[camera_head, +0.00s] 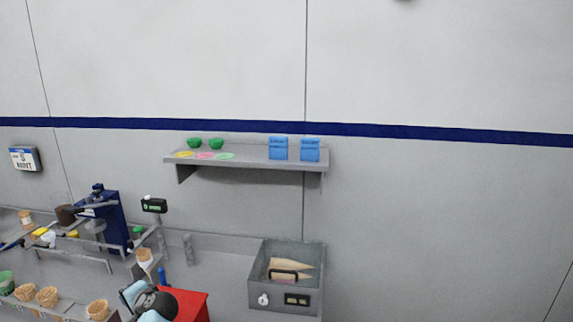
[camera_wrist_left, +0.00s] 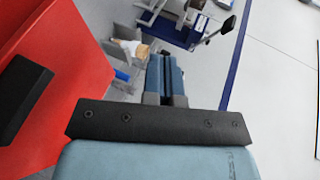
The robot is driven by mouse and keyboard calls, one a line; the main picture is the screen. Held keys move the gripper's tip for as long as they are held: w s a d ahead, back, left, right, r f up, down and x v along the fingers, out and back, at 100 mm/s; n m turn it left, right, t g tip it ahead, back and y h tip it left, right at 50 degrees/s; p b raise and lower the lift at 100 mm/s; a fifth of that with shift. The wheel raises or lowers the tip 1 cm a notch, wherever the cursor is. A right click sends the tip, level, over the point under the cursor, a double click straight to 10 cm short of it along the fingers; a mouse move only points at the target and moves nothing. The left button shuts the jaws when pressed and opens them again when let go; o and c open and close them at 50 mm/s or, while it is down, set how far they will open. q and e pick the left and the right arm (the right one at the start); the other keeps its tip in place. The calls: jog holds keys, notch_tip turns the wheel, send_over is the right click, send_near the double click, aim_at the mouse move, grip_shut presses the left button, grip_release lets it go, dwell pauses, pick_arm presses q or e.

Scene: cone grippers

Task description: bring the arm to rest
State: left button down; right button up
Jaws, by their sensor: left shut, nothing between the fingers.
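My left gripper (camera_wrist_left: 165,62) shows in the left wrist view with its two blue fingers together and nothing between them. In the head view a light-blue and dark part of my left arm (camera_head: 148,302) shows at the bottom edge, just left of a red box (camera_head: 189,303). The fingertips cannot be made out there. In the wrist view the red box (camera_wrist_left: 75,50) fills the left side, close beside the gripper and apart from the fingers. My right gripper is in neither view.
A grey bin (camera_head: 256,290) with cones stands right of the red box. A wall shelf (camera_head: 245,163) holds green bowls and blue boxes. A blue press (camera_head: 112,225) and several cones in a rack (camera_head: 65,306) are at left. The right side is bare wall.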

pick_arm(q)
jog(key=s+d+f+n+g+h, duration=0.15)
jog(key=s+f, duration=0.25)
jog(key=s, duration=0.4)
jog(key=s+d+f+n+h, duration=0.1)
jog(key=s+d+f+h, duration=0.2)
jog(key=s, duration=0.5)
jog(key=s+d+r+g+h, duration=0.1)
jog(key=s+d+h, duration=0.2)
jog(key=s, duration=0.5)
jog(key=s+d+r+n+h, duration=0.15)
jog(key=s+d, duration=0.25)
jog(key=s, duration=0.5)
jog(key=s+d+r+g+h, duration=0.1)
jog(key=s+d+h, duration=0.2)
jog(key=s, duration=0.5)
jog(key=w+d+f+t+h, duration=0.1)
jog(key=w+d+f+t, duration=0.1)
jog(key=f, duration=0.2)
jog(key=w+d+f+m+t+h, duration=0.1)
jog(key=d+f+t, duration=0.1)
jog(key=f, duration=0.3)
jog(key=w+d+f+t+h, duration=0.1)
jog(key=w+d+f+t, duration=0.1)
jog(key=f, duration=0.3)
jog(key=shift+w+d+t, duration=0.25)
jog(key=shift+w+t, duration=0.05)
jog(key=shift+t, duration=0.35)
